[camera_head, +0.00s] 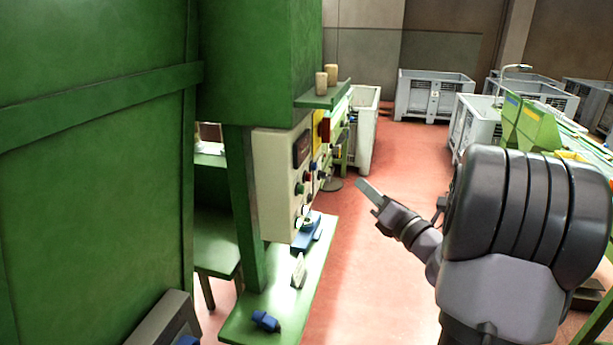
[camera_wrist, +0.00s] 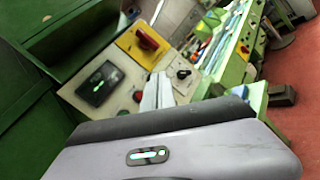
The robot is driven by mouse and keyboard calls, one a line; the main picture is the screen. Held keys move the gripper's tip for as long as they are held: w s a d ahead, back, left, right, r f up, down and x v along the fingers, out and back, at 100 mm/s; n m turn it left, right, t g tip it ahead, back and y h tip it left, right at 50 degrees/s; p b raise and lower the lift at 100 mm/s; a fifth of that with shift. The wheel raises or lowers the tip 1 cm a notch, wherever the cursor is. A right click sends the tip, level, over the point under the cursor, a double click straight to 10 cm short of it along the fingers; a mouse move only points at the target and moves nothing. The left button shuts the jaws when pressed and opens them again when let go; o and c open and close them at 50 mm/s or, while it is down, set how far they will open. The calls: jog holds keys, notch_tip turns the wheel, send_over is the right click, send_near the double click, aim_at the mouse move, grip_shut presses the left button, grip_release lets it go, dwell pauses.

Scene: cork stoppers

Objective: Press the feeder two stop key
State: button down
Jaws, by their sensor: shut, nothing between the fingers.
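A cream control panel (camera_head: 273,190) is mounted on the green machine, left of my gripper in the head view. It bears a dark display, several small round buttons and knobs, some red and some green. I cannot read labels, so I cannot tell which is the feeder two stop key. My gripper (camera_head: 366,188) is shut and empty, out over the red floor, apart from the panel. In the wrist view the shut fingers (camera_wrist: 158,92) overlap the panel (camera_wrist: 128,72) and hide part of it. A dark display (camera_wrist: 100,83) and a small red button (camera_wrist: 137,96) show left of the fingers.
A yellow plate with a red switch (camera_wrist: 147,39) lies beyond the panel. Two corks (camera_head: 326,80) stand on a green shelf (camera_head: 322,97) above it. A green ledge (camera_head: 257,312) with blue items runs below. Grey crates (camera_head: 432,95) stand behind; the floor between is open.

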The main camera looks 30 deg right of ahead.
aim_at(309, 177)
jog(key=w+a, duration=0.6)
jog(key=w, duration=0.1)
jog(key=shift+p, duration=0.4)
dwell(1.8)
jog(key=shift+w+a, duration=0.2)
jog(key=shift+w, duration=0.05)
jog(key=shift+w+a+p, duration=0.3)
jog(key=shift+w+p, duration=0.05)
dwell(0.8)
jog(key=shift+s+d, duration=0.6)
jog(key=shift+s, duration=0.05)
